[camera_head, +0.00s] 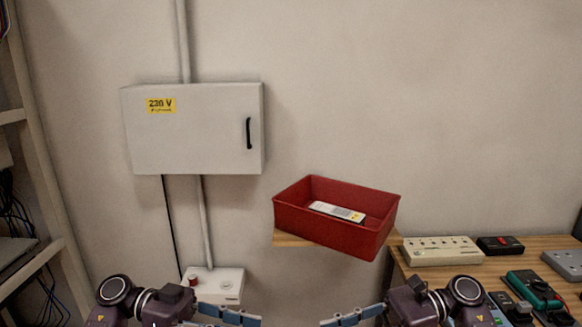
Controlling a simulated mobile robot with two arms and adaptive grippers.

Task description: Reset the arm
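My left gripper (240,317) shows at the bottom edge, left of centre, with its blue-grey finger pointing right. My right gripper (346,319) shows at the bottom edge, right of centre, with its finger pointing left. The two face each other with a gap between them. Both are partly cut off by the picture's lower edge, so I cannot tell whether they are open or shut. I see nothing held in the visible part of either one.
A red bin (325,232) holding a white device (337,211) stands on a wooden surface (291,239). A grey 220 V cabinet (195,140) is on the wall above a white box (217,284). A rack (42,190) stands left. A bench right holds a power strip (443,250) and meters (533,289).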

